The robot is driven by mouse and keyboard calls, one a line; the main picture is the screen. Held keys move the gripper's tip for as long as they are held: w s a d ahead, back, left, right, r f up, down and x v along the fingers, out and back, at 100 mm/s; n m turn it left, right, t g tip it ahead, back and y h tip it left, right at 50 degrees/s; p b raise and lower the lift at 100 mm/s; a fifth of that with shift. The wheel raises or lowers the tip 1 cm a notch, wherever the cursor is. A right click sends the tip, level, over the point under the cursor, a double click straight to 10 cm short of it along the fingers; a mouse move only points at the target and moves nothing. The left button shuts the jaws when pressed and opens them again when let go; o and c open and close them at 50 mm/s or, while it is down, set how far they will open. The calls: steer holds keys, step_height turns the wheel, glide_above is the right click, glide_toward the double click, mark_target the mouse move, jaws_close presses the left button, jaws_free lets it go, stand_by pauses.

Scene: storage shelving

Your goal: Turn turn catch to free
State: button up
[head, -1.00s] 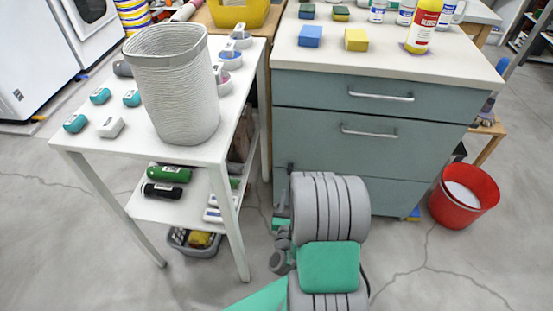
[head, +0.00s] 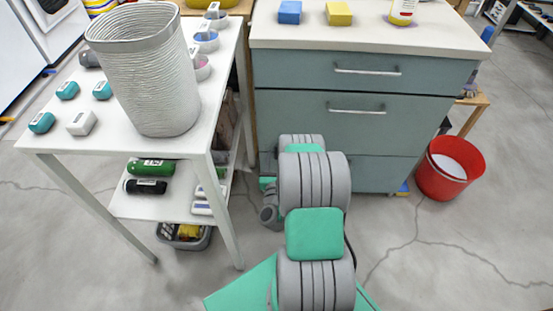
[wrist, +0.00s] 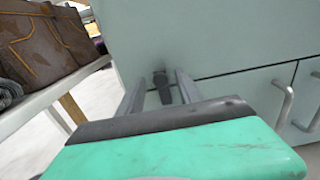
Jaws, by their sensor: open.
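The turn catch (wrist: 162,86) is a small dark knob with a short lever on the pale grey-green cabinet front in the wrist view. My gripper (wrist: 160,78) is open, with one grey finger on each side of the catch. The lever hangs roughly downward in that picture. I cannot tell whether the fingers touch it. The cabinet (head: 350,110) also shows in the head view, where my arm hides the catch and most of the gripper near its lower left edge.
A white table (head: 60,140) with a woven basket (head: 150,75) stands close on the left. Two drawer handles (head: 368,72) stick out from the cabinet. A red bucket (head: 445,180) stands on the floor at right. Open floor lies in front.

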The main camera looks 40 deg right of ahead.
jaws_close()
stand_by(0.3)
